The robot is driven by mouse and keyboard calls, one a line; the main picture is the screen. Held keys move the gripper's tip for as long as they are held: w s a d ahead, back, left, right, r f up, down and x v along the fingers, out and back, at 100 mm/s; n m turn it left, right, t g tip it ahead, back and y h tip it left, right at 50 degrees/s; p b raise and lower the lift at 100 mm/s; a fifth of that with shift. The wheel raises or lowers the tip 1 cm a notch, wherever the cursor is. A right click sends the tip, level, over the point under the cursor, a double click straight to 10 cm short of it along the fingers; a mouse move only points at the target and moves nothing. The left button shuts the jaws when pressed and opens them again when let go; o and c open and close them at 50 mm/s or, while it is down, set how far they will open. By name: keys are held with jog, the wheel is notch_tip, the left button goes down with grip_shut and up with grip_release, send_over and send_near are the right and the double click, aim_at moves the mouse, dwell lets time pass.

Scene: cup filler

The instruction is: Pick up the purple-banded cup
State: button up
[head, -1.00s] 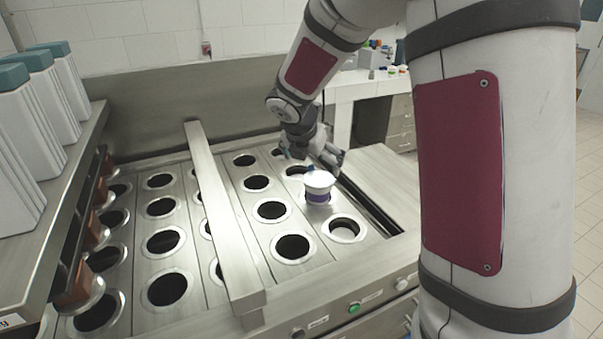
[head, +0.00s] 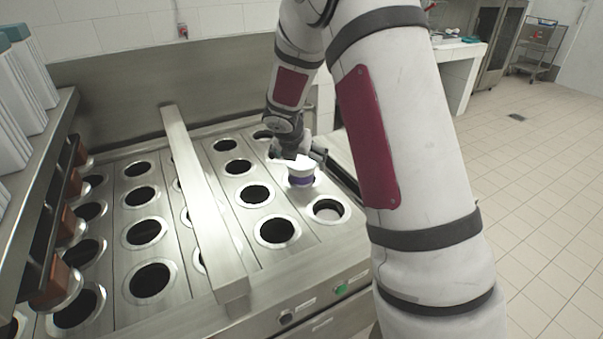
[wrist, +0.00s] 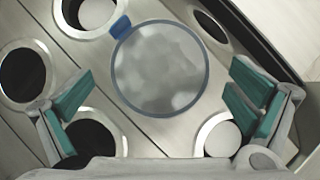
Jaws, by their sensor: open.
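The purple-banded cup (head: 300,172) stands upright at one of the holes in the steel plate, in the column right of the crossbar. Its white upper part and purple band show above the hole. In the wrist view the cup's round grey lid (wrist: 160,68) with a blue tab faces the camera, and its band is hidden. My gripper (head: 305,155) is at the cup's rim on its far side in the head view. In the wrist view the open fingers lie left and right of the lid, lower in the picture, with a gap on both sides.
A raised steel crossbar (head: 200,195) runs over the plate left of the cup. Several open holes surround the cup, and a hole with something white inside (head: 327,210) lies in front of it. A shelf with white containers (head: 22,85) stands at left.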

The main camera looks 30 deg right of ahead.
jog(key=shift+x, duration=1.35)
jog(key=c, duration=1.6)
jog(key=shift+o, duration=0.2)
